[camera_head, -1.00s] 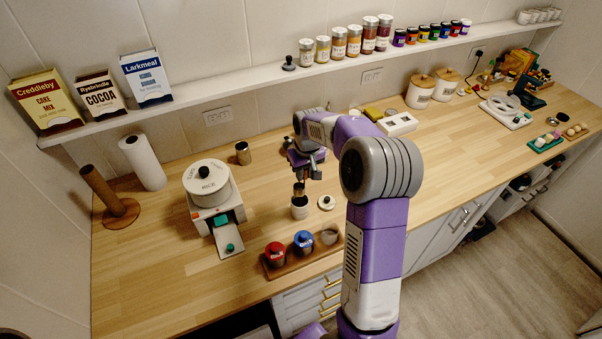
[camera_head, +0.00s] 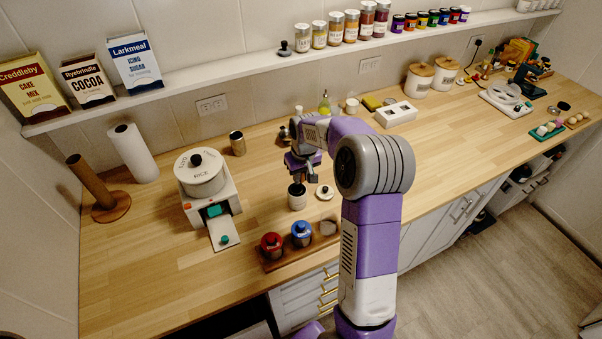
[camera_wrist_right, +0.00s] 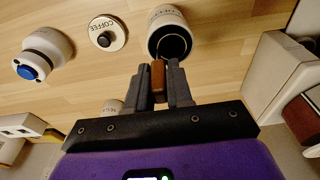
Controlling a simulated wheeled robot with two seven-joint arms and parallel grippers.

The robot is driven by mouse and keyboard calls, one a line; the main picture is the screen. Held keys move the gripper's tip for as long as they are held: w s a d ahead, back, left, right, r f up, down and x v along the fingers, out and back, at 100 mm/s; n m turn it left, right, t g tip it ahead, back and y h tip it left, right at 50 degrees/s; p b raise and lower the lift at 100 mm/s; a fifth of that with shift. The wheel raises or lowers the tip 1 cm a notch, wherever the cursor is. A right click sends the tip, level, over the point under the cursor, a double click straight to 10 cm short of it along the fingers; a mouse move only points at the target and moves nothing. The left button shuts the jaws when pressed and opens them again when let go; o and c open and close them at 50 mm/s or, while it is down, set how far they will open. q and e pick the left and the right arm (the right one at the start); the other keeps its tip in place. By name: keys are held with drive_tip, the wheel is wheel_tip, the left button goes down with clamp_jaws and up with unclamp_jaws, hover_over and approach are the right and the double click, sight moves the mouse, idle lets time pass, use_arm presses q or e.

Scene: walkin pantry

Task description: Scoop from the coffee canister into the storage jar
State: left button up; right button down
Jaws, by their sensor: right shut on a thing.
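The coffee canister (camera_head: 297,200) stands open on the counter, a white cylinder with a dark inside; it also shows in the right wrist view (camera_wrist_right: 167,22). Its lid, marked COFFEE (camera_head: 324,192), lies beside it, also in the wrist view (camera_wrist_right: 108,33). My right gripper (camera_wrist_right: 158,82) is shut on the brown handle of the scoop (camera_wrist_right: 158,80), and it shows above the canister in the head view (camera_head: 299,178). The scoop's ring-like rim shows at the canister's mouth; its contents cannot be seen. I cannot tell which vessel is the storage jar. My left gripper is not in view.
A wooden tray holds a red-lidded jar (camera_head: 271,244), a blue-lidded jar (camera_head: 302,234) and a grey vessel (camera_head: 327,228).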

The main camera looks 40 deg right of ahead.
drive_tip(key=shift+f, duration=0.45)
idle(0.6)
idle(0.7)
drive_tip(key=shift+r+p, duration=2.4)
drive_tip(key=shift+r, duration=0.9)
